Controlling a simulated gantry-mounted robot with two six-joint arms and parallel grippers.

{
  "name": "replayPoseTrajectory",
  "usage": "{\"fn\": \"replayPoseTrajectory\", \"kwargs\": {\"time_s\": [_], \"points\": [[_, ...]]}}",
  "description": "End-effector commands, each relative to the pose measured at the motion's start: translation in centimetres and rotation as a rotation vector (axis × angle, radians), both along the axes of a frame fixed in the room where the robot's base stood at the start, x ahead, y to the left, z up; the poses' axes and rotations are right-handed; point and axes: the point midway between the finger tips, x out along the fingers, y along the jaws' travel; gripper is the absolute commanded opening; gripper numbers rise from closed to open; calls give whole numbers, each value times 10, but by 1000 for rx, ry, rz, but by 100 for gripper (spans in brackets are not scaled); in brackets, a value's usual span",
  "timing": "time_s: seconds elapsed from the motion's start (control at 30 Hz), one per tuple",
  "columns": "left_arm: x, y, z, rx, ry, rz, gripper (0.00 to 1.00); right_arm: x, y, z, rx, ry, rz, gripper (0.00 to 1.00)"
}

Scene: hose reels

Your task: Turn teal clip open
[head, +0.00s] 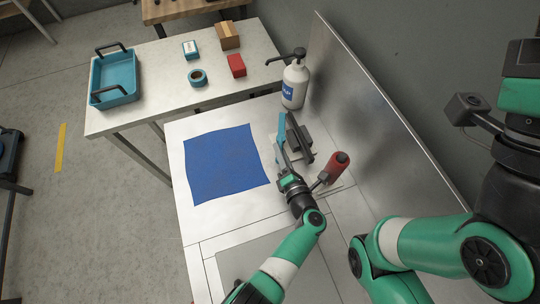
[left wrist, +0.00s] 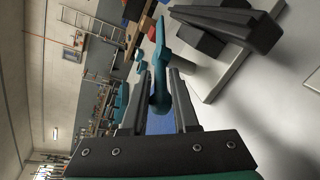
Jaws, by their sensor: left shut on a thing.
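The teal clip (head: 281,132) is a long, narrow lever beside a dark fixture (head: 299,136) on the pale worktop. In the left wrist view the clip (left wrist: 160,62) runs down between the two fingers, and the dark block (left wrist: 235,22) stands to its right. My left gripper (head: 285,163) is shut on the clip's near end; the fingers (left wrist: 160,92) lie on both sides of it. The fingers partly hide the gripped end. My right arm shows at the right edge of the head view, but its fingertips are out of frame.
A red-bodied tool (head: 335,167) lies right of my left gripper, and a white pump bottle (head: 295,84) stands behind the fixture. A metal panel (head: 365,130) bounds the right. A blue cloth (head: 226,163) lies left. A teal tray (head: 114,81) is on the back table.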

Motion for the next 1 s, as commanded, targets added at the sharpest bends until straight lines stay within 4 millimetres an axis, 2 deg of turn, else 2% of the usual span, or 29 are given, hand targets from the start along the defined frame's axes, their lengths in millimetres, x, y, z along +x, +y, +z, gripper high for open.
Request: {"fn": "replayPoseTrajectory", "kwargs": {"time_s": [0.03,0.4,0.43,0.5,0.53,0.83,1.0], "points": [[-2,3,-10,2,16,7,0,0,0,-3,0,0,0,50],[-3,3,-10,3,20,10,0,0,0,-3,0,0,0,50],[-3,3,-10,4,20,9,34,0,0,-3,0,0,0,50],[-3,2,-9,3,19,9,46,0,0,-3,0,0,0,50],[-3,2,-9,3,18,8,48,0,0,-3,0,0,0,50],[-5,-1,-2,1,11,5,48,0,0,3,0,0,0,50],[-30,-7,10,1,12,2,48,0,0,31,0,0,0,50]]}}
